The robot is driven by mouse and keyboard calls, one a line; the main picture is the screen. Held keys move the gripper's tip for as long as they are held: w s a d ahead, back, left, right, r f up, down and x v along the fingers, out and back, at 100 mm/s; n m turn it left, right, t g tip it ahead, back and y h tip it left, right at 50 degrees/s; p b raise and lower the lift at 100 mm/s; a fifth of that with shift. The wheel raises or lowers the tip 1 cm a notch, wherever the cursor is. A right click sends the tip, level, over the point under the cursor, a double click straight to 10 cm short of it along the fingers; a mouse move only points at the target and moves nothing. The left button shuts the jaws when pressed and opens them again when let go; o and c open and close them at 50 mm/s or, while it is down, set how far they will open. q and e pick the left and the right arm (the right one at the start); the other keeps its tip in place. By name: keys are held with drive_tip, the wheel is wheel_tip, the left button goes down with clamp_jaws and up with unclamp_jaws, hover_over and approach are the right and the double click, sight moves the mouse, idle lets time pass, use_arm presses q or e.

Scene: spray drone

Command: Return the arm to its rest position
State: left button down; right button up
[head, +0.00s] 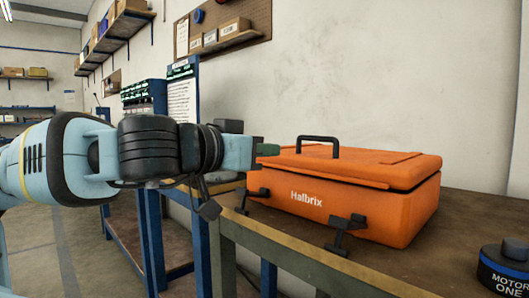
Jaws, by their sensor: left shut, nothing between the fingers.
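My left arm comes in from the left and reaches across in front of the bench. My left gripper (267,150) is shut and empty, at the upper left edge of an orange case. The orange case (350,205) is labelled Halbrix and sits on the bench with its lid down. It has a black handle on top and black latches on its front. I cannot tell whether the fingertips touch the case or only overlap it in view. My right gripper is not in view.
The wooden bench (455,235) has a metal-edged front. A dark round object marked MOTOR ONE (505,268) stands at its right. A blue-framed stand (152,235) is behind my arm. Shelves (115,32) and a pegboard (222,28) are on the wall. Open floor lies at the left.

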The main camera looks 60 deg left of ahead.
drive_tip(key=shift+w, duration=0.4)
